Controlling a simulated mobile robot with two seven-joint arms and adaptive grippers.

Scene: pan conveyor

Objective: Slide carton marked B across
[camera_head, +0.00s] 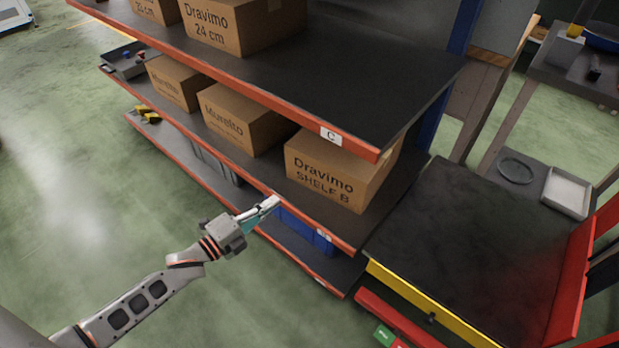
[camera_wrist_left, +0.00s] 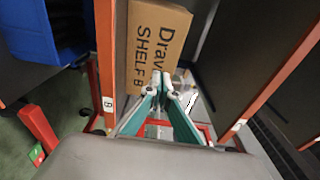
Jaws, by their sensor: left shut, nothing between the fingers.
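The carton printed "Dravimo SHELF B" (camera_head: 340,175) stands at the right end of the middle shelf (camera_head: 307,228), close to the dark platform (camera_head: 470,250). Its printed face also shows in the left wrist view (camera_wrist_left: 157,45). My left gripper (camera_head: 272,201) is shut and empty, in front of the orange shelf edge, left of and below the carton in the head view. In the left wrist view its fingertips (camera_wrist_left: 162,82) overlap the lower part of the carton's face; I cannot tell whether they touch. My right gripper is in neither view.
Murelto cartons (camera_head: 240,120) stand left of the carton. The upper shelf (camera_head: 360,80) overhangs the middle one. A blue bin (camera_head: 305,232) sits below. The platform is bare, with a yellow front edge (camera_head: 430,305) and red side guard (camera_head: 570,285).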

